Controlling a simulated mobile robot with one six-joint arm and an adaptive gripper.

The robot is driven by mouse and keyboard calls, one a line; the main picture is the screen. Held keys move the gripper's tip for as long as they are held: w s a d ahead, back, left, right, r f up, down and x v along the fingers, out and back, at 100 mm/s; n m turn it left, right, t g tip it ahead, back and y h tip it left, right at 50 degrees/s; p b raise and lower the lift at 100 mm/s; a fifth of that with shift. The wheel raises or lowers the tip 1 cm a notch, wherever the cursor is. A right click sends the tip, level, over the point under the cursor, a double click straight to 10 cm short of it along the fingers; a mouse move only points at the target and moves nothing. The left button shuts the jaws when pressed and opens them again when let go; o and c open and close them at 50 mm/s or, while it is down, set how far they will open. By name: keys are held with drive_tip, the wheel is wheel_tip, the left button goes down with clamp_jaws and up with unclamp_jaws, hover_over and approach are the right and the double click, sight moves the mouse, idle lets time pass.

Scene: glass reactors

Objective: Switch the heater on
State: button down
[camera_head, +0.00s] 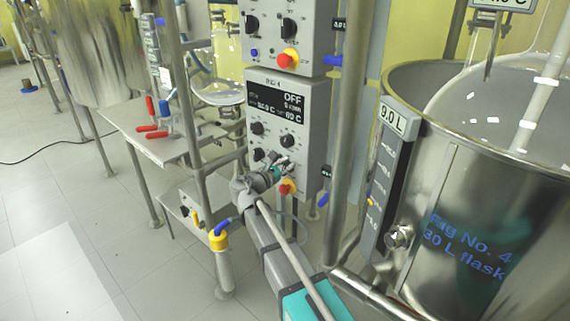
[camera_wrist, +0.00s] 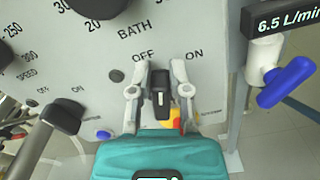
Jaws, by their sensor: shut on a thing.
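The heater control box (camera_head: 287,120) is grey with a dark display (camera_head: 279,105) reading OFF and 60 C. In the wrist view, a black rotary switch (camera_wrist: 160,81) sits below the BATH label, between the printed words OFF and ON. My gripper (camera_wrist: 160,88) has one finger on each side of this switch and is shut on it. The switch's handle stands roughly upright in the picture; I cannot tell which word it points to. In the head view my gripper (camera_head: 278,170) is at the box's lower knobs and hides the switch.
A red button on a yellow base (camera_head: 287,187) is just below my gripper. A blue-handled valve (camera_wrist: 287,82) sticks out right of the panel. Another black switch (camera_wrist: 62,115) is at left. A large steel vessel (camera_head: 445,225) stands close on the right.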

drive_tip(key=m, duration=0.4)
drive_tip(key=shift+s+d+f+m, duration=0.25)
drive_tip(key=shift+d+f+m, duration=0.05)
drive_tip(key=shift+f, duration=0.05)
drive_tip(key=m, duration=0.2)
drive_tip(key=m+b, duration=0.1)
drive_tip(key=m, duration=0.1)
drive_tip(key=shift+s+d+f, duration=0.1)
drive_tip(key=shift+d+f, duration=0.05)
drive_tip(key=shift+f, duration=0.15)
drive_tip(key=c, duration=0.6)
unclamp_jaws()
drive_tip(key=shift+s, duration=0.15)
